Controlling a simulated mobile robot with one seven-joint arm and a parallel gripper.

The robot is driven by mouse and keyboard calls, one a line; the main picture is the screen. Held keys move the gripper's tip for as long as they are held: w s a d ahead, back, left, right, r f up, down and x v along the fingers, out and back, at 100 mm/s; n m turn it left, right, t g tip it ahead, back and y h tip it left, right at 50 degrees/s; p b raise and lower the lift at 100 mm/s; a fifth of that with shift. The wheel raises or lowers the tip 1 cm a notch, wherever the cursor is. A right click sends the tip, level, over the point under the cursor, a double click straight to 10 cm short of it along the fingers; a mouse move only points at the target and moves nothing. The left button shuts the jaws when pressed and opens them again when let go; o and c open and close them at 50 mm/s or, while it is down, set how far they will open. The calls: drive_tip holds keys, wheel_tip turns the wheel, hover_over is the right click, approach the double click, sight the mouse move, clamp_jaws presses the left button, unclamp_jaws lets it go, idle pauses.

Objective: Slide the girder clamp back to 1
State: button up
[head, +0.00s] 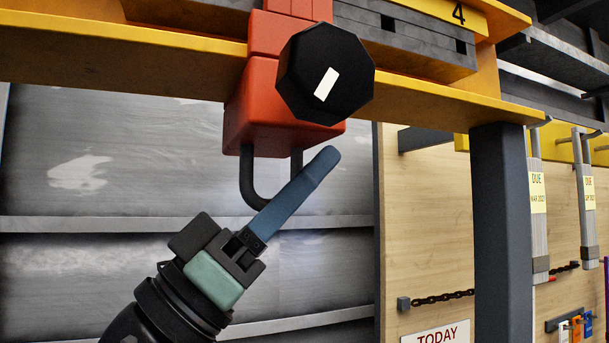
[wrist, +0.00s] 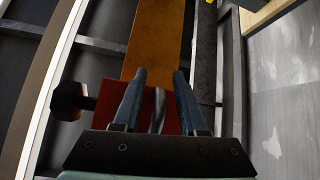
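The girder clamp (head: 275,105) is an orange-red block on the yellow girder (head: 120,50), with a black octagonal knob (head: 325,75) bearing a white mark and a dark loop (head: 248,180) hanging below. It sits left of the number 4 (head: 459,14); no 1 is in view. My gripper (head: 320,165) reaches up from below, its blue finger crossing in front of the loop. In the wrist view, my fingers (wrist: 159,78) stand apart, one on each side of the loop (wrist: 157,108), with gaps visible. The clamp's red underside (wrist: 172,122) and knob (wrist: 68,100) show there too.
A dark post (head: 502,230) supports the girder at right. Behind it, a wooden board (head: 425,200) carries a chain (head: 443,297), a TODAY sign (head: 437,335) and hanging tagged straps (head: 538,200). Grey panels (head: 100,160) stand behind my arm. Space under the girder left of the clamp looks clear.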

clamp_jaws()
idle(1.2)
